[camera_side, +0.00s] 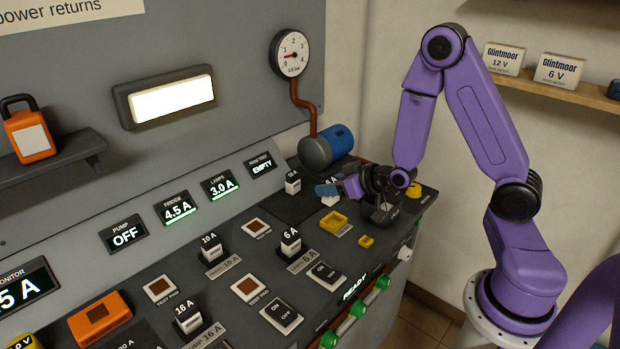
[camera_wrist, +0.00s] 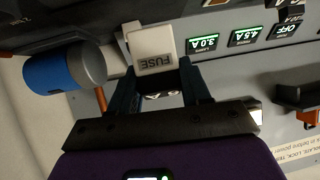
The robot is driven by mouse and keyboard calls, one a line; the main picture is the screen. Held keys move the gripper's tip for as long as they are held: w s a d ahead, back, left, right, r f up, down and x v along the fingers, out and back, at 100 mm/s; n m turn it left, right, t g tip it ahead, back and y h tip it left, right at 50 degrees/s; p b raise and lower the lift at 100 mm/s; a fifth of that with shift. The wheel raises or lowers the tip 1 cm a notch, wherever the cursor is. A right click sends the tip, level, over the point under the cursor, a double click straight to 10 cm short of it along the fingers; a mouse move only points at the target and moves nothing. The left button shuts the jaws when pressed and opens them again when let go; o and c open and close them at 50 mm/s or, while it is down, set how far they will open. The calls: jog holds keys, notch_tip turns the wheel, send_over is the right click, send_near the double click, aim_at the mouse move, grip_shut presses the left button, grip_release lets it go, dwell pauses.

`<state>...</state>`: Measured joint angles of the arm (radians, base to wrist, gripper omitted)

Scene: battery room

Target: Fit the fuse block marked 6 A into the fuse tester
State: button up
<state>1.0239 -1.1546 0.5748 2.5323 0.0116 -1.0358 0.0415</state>
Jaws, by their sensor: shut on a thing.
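My gripper (camera_side: 345,190) is shut on a white fuse block (camera_side: 330,200) at the back right of the sloping panel. Another block marked 6 A (camera_side: 290,241) stands in a panel socket beside a 6 A label. The fuse test display (camera_side: 261,165) reads EMPTY. I cannot make out the tester's slot clearly.
A blue cylinder (camera_side: 339,142) and a gauge pipe (camera_side: 304,103) stand close behind the gripper. Blocks marked 10 A (camera_side: 211,247) and 16 A (camera_side: 187,318) stand farther left, among test pads and switches.

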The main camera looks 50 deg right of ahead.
aim_at(335, 202)
jog(key=shift+s+d+f, duration=0.2)
jog(key=shift+s, duration=0.35)
jog(key=shift+f, duration=2.75)
jog(key=shift+f, duration=0.6)
jog(key=o, duration=0.8)
jog(key=shift+o, duration=0.2)
